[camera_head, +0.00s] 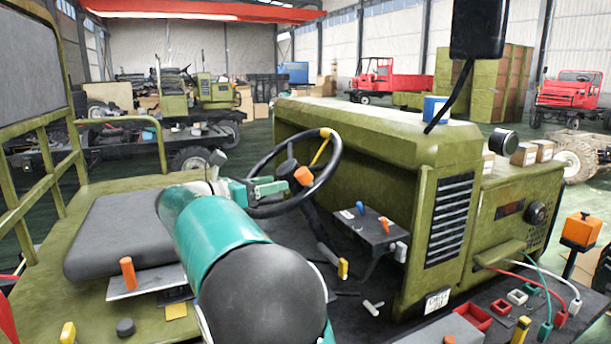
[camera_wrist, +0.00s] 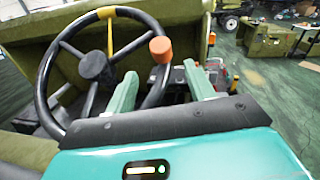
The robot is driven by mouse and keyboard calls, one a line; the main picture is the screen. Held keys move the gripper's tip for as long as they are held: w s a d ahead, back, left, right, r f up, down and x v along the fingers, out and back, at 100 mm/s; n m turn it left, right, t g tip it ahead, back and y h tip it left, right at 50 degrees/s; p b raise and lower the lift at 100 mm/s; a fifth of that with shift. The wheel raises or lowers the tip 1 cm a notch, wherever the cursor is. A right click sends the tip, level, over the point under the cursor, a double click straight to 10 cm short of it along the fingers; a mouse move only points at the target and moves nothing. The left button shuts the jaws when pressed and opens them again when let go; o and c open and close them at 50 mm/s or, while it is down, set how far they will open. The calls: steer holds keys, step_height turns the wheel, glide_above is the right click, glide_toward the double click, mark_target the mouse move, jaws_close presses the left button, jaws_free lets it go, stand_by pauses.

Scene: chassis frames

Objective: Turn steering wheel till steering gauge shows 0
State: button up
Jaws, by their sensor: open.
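The black steering wheel (camera_head: 338,153) is tilted in front of the seat; it also shows in the wrist view (camera_wrist: 43,78). It has a yellow spoke (camera_wrist: 108,38) that points near the top of the rim. An orange knob (camera_head: 303,176) stands on the rim, on the right side in the wrist view (camera_wrist: 161,49). My gripper (camera_wrist: 160,70) is open, its pale green fingers to either side of the knob and rim in the picture. I cannot tell if they touch. A steering gauge cannot be made out; a dark display (camera_head: 510,209) on the green box is unreadable.
A grey seat (camera_head: 120,230) is at the left. A dark lever box (camera_head: 372,225) with blue and orange levers stands right of the wheel. The green hood (camera_head: 380,140) lies beyond. Coloured cables (camera_head: 530,275) and small trays are at the lower right.

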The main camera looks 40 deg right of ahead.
mark_target(310, 174)
steer(key=d, duration=0.3)
steer(key=s+d, duration=0.1)
steer(key=d, duration=0.6)
steer(key=shift+s+d, duration=0.25)
steer(key=shift+s, duration=0.05)
steer(key=shift+s+d+r, duration=0.1)
steer(key=shift+s+d, duration=0.05)
steer(key=shift+d, duration=0.2)
steer(key=shift+c, duration=0.8)
jaws_close()
